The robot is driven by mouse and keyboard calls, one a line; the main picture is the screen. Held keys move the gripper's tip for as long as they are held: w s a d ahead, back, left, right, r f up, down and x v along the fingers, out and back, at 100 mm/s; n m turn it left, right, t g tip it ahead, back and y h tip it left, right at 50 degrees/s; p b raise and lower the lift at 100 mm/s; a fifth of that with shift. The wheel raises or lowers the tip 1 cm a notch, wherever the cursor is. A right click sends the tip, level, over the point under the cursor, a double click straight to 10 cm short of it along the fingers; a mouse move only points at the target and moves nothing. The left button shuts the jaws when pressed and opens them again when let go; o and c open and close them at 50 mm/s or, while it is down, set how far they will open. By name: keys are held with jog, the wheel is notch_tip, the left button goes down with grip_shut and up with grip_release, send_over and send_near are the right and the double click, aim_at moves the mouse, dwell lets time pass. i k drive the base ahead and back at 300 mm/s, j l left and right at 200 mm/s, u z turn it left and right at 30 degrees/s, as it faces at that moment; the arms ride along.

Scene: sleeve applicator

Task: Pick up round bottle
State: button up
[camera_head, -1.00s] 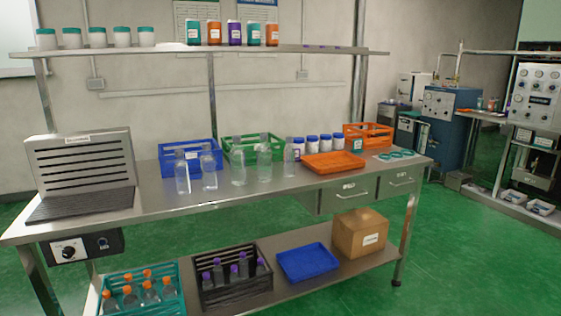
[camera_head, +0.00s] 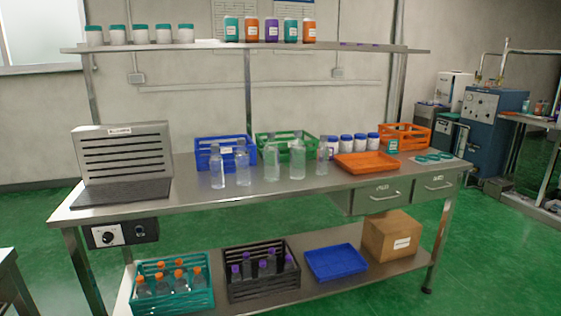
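Several clear bottles stand upright in a row on the steel worktable (camera_head: 280,196). From the left there is one bottle (camera_head: 217,167) at the front, then a second bottle (camera_head: 242,163) in front of the blue crate. A third bottle (camera_head: 272,160) and a fourth bottle (camera_head: 298,160) stand in the middle. A slimmer bottle (camera_head: 322,158) stands at the right end of the row. I cannot tell from this distance which one is the round bottle. My gripper is not in the frame.
A slotted machine (camera_head: 124,158) stands at the table's left. Behind the bottles are a blue crate (camera_head: 204,146) and a green crate (camera_head: 265,142). An orange tray (camera_head: 367,162) lies right. The lower shelf holds a teal crate (camera_head: 172,298) and a cardboard box (camera_head: 391,236). Green floor lies in front.

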aim_at(271, 152)
jog(key=i+j+z, duration=0.1)
jog(key=i+j, duration=0.15)
jog(key=i+j+z, duration=0.15)
jog(key=j, duration=0.2)
jog(key=i+j+z, duration=0.1)
jog(key=i+j, duration=0.2)
jog(key=i+j+z, duration=0.1)
jog(key=j, duration=0.3)
jog(key=i+j+z, duration=0.15)
jog(key=i+j, duration=0.15)
jog(key=i+j+z, duration=0.1)
jog(key=j, duration=0.35)
jog(key=i, duration=1.05)
